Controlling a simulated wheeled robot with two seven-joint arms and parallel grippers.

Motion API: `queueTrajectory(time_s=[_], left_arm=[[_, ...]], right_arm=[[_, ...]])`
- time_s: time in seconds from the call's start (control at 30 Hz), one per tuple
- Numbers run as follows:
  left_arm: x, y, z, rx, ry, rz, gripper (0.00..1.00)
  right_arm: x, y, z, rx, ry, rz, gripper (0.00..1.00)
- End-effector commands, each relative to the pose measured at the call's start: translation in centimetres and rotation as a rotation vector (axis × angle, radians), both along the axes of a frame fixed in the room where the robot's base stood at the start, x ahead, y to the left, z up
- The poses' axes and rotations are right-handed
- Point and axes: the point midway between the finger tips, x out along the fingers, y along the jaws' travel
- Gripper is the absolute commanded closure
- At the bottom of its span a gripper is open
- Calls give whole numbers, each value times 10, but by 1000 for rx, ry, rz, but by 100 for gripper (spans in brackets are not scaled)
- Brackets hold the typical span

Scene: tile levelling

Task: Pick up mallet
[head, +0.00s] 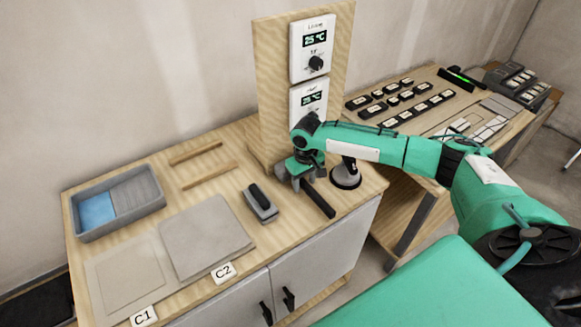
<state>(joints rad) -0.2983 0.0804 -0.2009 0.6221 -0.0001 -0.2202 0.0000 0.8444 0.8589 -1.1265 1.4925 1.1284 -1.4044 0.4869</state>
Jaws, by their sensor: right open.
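The mallet lies near the right end of the wooden workbench (225,150). Its dark handle (319,201) points toward the front edge, and part of it is hidden under my right gripper. My right gripper (302,178) is over the mallet's rear part, with its jaws open. I cannot tell whether the fingers touch the mallet. My left gripper is not in view.
A suction cup (346,174) stands close to the right of my gripper. A black-handled float (261,203) lies to the left. A panel with dials (270,90) rises just behind. Tiles (205,237), wooden strips (210,174) and a grey tray (117,202) lie farther left.

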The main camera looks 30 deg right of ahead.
Motion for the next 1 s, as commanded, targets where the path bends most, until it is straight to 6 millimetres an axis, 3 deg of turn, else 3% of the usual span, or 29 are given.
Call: queueTrajectory(time_s=[0.27,0.5,1.0], left_arm=[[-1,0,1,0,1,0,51],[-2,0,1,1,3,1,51],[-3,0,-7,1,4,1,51]], right_arm=[[0,0,-5,0,0,-1,55],[0,0,-4,0,-1,-1,100],[-2,0,0,1,-3,0,100]])
